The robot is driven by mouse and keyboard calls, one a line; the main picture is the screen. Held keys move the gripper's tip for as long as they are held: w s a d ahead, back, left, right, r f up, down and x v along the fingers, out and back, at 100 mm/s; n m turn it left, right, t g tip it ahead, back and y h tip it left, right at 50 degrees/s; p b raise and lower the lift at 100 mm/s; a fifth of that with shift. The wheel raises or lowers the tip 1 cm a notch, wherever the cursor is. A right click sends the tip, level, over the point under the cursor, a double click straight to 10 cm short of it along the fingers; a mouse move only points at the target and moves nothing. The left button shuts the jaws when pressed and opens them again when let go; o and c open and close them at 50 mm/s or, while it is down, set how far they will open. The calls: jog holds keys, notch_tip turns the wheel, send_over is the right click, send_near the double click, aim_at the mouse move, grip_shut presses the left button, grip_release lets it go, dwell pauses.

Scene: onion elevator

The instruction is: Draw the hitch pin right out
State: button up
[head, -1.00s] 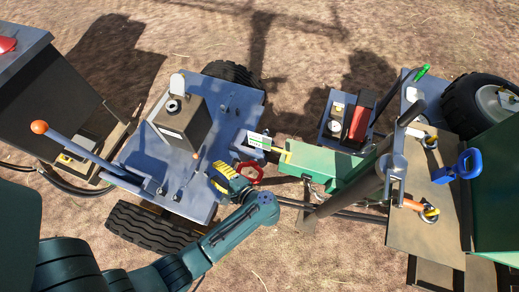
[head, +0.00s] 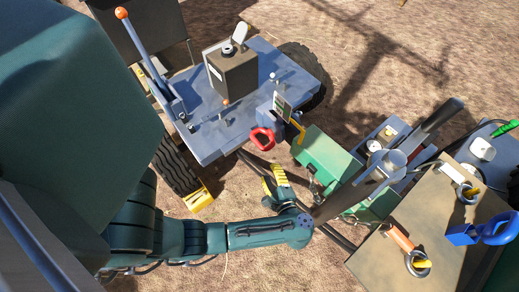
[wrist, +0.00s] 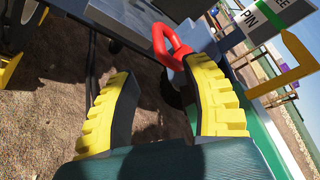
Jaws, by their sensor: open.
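The hitch pin shows as a red loop handle (head: 262,139) at the near corner of the blue trailer deck, left of the green drawbar box (head: 328,160). Its shank is hidden. My gripper (head: 273,178) is open and empty, with yellow ribbed fingers, just below the handle in the head view and apart from it. In the wrist view the red handle (wrist: 172,45) lies ahead, beyond the fingertips of my gripper (wrist: 160,70) and nearer the right finger. A sign reading "PIN" and "FREE" (wrist: 266,18) stands beside it, with a yellow pointer (wrist: 288,68).
The blue deck (head: 215,140) carries a dark box and an orange-knobbed lever (head: 121,13). A brown deck with a blue handle (head: 482,233) lies further right. Bare ground shows below the coupling.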

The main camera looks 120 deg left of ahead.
aim_at(256, 141)
jog(key=b+x, duration=0.2)
jog(key=x, duration=0.3)
jog(key=b+x, duration=0.2)
jog(key=x, duration=0.3)
jog(key=b+x, duration=0.2)
jog(key=x, duration=0.3)
jog(key=shift+s+a+f, duration=0.2)
jog(key=shift+f, duration=0.3)
jog(key=shift+s+a, duration=0.2)
jog(key=shift+d, duration=0.1)
grip_shut()
